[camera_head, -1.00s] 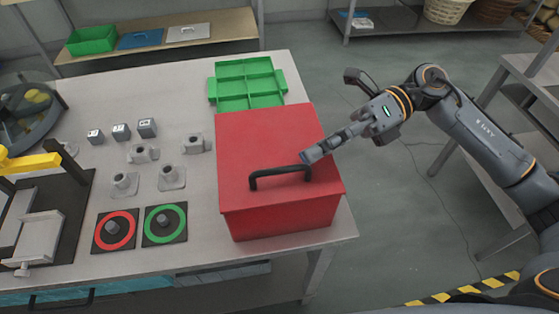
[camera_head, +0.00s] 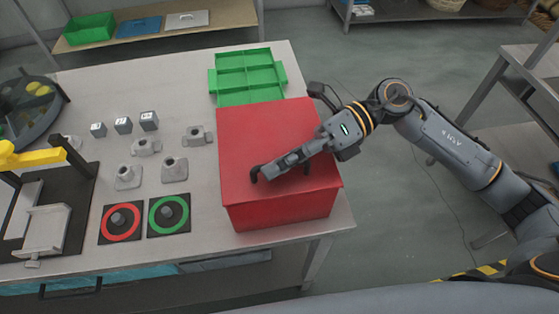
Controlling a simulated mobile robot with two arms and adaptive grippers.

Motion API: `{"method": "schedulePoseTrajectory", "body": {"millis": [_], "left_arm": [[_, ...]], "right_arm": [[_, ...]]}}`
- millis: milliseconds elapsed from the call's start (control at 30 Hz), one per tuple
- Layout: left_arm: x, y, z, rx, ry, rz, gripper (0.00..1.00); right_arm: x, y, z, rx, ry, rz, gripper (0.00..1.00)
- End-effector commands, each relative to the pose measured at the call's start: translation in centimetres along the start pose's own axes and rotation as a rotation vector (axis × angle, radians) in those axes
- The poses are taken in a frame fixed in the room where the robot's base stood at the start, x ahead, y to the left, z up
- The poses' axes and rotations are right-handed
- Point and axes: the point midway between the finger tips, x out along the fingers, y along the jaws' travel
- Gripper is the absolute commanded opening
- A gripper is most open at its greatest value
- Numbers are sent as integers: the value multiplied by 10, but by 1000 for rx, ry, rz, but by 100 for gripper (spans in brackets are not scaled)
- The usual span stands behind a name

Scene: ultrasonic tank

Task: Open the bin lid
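The red bin (camera_head: 285,212) stands at the right front of the table, with its red lid (camera_head: 262,130) down on it. The lid's black handle (camera_head: 254,176) lies near the front edge of the lid and is mostly hidden by my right gripper. My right gripper (camera_head: 267,172) reaches in from the right, low over the lid, with its fingertips at the left part of the handle. Its fingers look close together, but I cannot tell whether they grip the handle. My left gripper is not in view.
A green divided tray (camera_head: 247,79) lies behind the bin. Grey metal parts (camera_head: 175,170), small cubes (camera_head: 123,125) and red and green ring pads (camera_head: 168,215) stand left of the bin. Free floor lies to the right of the table.

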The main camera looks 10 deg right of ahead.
Motion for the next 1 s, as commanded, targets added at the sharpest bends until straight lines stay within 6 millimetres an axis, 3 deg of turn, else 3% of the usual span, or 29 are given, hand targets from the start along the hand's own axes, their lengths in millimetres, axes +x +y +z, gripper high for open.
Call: {"method": "schedulePoseTrajectory", "body": {"millis": [267,533,1000], "left_arm": [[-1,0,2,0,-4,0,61],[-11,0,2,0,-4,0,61],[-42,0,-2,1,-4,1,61]], "right_arm": [[-1,1,1,6,0,1,0],[-6,15,15,87,1,33,0],[-32,51,81,463,4,182,0]]}}
